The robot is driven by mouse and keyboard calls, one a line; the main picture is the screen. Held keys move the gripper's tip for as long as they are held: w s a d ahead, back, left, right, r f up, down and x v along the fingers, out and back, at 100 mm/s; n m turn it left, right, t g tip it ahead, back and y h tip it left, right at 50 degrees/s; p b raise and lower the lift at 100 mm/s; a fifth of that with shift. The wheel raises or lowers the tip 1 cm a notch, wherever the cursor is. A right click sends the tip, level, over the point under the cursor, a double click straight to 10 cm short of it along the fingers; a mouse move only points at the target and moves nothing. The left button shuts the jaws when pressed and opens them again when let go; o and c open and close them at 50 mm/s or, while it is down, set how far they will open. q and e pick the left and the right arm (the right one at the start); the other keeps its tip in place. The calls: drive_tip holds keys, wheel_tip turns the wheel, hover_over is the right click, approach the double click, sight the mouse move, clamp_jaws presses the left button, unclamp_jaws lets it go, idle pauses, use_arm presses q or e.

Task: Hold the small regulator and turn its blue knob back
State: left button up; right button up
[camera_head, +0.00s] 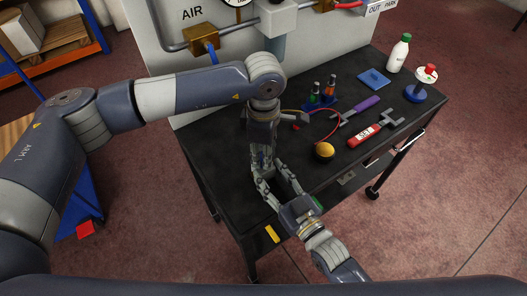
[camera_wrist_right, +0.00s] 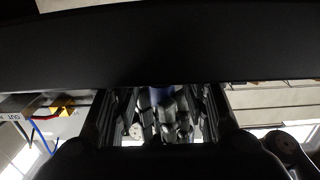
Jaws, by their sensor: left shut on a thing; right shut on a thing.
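My left gripper (camera_head: 262,158) reaches down over the front left of the black table (camera_head: 222,160). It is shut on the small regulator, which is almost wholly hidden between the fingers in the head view. My right gripper (camera_head: 272,188) comes from the front right and meets the left one at the table's front edge. It is shut, its fingers around the regulator's knob end. In the right wrist view a blue patch, seemingly the blue knob (camera_wrist_right: 162,92), shows between the fingers, with grey metal parts below it. Exact contact there is too dark to tell.
A yellow round piece (camera_head: 324,150) on a red cable, a purple-handled tool (camera_head: 367,104) and a red tool (camera_head: 364,136) lie to the right. Small bottles stand in a blue rack (camera_head: 318,104) behind. An AIR panel (camera_head: 172,60) rises at the back. The table's near left is clear.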

use_arm(q)
drive_tip(key=o, duration=1.1)
drive_tip(key=shift+r, duration=0.1)
wheel_tip(320, 180, up, 12)
drive_tip(key=shift+f, duration=0.1)
use_arm(e)
drive_tip(key=o, duration=1.3)
